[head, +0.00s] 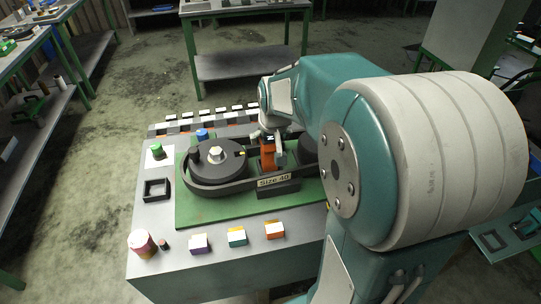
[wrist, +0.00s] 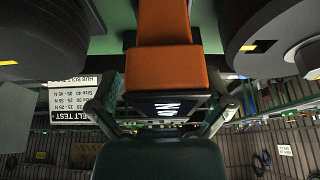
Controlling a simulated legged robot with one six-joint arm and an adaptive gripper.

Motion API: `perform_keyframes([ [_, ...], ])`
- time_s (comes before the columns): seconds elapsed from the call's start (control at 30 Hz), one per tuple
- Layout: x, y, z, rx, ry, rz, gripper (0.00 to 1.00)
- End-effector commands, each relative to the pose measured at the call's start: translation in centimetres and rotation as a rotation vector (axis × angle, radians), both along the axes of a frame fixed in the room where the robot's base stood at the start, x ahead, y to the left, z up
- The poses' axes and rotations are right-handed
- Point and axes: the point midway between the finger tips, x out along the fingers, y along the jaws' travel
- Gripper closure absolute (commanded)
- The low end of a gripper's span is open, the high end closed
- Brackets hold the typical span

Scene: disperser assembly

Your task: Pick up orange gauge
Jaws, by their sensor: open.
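The orange gauge (head: 267,157) stands upright on the belt fixture, behind the black "Size 40" block (head: 278,188). In the wrist view the gauge (wrist: 166,68) fills the upper middle, with a dark marked face towards me. My gripper (head: 268,133) is at the top of the gauge in the head view. In the wrist view my gripper (wrist: 165,98) is open, with one finger on each side of the gauge's near end. Gaps seem to show between fingers and gauge; contact cannot be told. My arm hides part of the fixture's right side.
A black pulley (head: 216,160) with a belt is left of the gauge on the green board (head: 200,212). Small coloured boxes (head: 237,237) line the table's front. A black square frame (head: 156,189) and a green-topped item (head: 157,149) stand at left.

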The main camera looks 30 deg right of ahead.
Motion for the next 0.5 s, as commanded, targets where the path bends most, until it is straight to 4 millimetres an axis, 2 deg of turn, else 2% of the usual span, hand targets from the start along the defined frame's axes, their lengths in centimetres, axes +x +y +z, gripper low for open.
perform_keyframes([
  [0.1,-0.01,0.06,0.04,-0.001,-0.001,0.001,0.0],
  [0.17,-0.01,0.1,0.07,-0.001,-0.001,0.002,0.27],
  [0.2,-0.02,0.1,0.08,-0.001,-0.001,0.002,0.45],
  [0.27,-0.02,0.07,0.07,-0.001,-0.001,0.001,0.71],
  [0.3,-0.03,0.06,0.05,0.0,0.0,0.001,0.89],
  [0.33,-0.03,0.06,0.04,0.0,0.0,0.001,0.96],
  [0.5,-0.01,0.06,0.09,-0.001,-0.001,0.001,0.96],
])
